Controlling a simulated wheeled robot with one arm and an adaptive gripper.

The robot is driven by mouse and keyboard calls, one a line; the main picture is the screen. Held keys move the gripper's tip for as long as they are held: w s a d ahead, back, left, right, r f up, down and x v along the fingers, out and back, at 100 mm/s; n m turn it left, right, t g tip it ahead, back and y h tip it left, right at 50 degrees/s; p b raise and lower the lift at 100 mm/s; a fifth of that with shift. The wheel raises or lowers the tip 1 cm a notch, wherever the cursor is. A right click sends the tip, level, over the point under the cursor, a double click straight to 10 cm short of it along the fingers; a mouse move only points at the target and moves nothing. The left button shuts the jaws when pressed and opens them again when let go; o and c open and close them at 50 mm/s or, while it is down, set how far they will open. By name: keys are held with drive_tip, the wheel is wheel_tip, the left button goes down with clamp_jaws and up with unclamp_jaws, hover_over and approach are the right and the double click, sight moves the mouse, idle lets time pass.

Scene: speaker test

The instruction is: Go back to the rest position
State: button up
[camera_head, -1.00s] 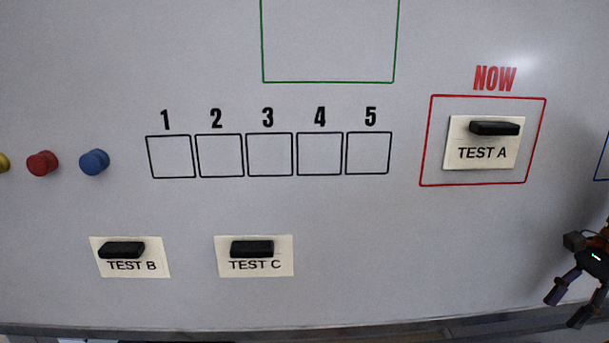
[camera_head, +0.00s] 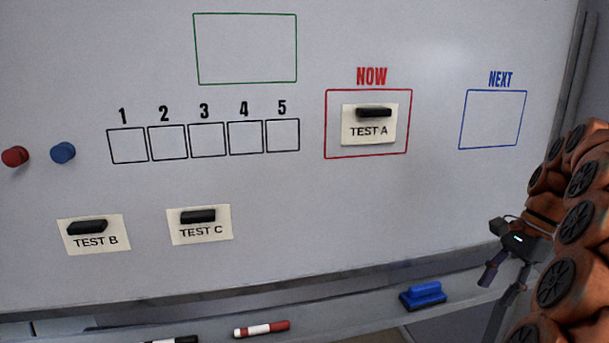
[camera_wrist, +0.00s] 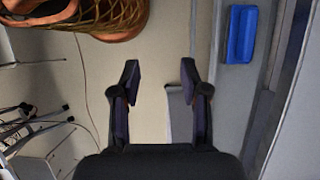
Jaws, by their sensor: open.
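My gripper (camera_head: 504,281) is at the lower right in the head view, in front of the whiteboard's lower right part and to the left of my orange arm links. In the wrist view my gripper (camera_wrist: 160,85) points down over the floor, its two fingers apart with nothing between them. The whiteboard (camera_head: 300,215) holds a TEST A card (camera_head: 368,133) inside the red NOW frame. A TEST B card (camera_head: 94,241) and a TEST C card (camera_head: 200,231) hang lower left. Each card has a black magnet on it.
A blue eraser (camera_head: 423,295) and a red-and-white marker (camera_head: 262,329) lie on the ledge below the board. The eraser also shows in the wrist view (camera_wrist: 239,34). The blue NEXT frame (camera_head: 492,120) is empty. Red (camera_head: 15,156) and blue (camera_head: 63,152) round magnets sit at the left.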

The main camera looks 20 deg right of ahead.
drive_tip(key=s+a+f+n+g+h, duration=0.2)
drive_tip(key=a+n, duration=0.8)
drive_tip(key=a, duration=1.3)
drive_tip(key=s+a+f+n+h, duration=0.1)
drive_tip(key=s+a+f+n, duration=0.3)
drive_tip(key=s, duration=0.3)
drive_tip(key=s+a+f+n+h, duration=0.1)
drive_tip(key=s+a+f+n, duration=0.3)
drive_tip(key=s, duration=0.3)
drive_tip(key=shift+s+a+f, duration=0.35)
drive_tip(key=shift+f, duration=0.1)
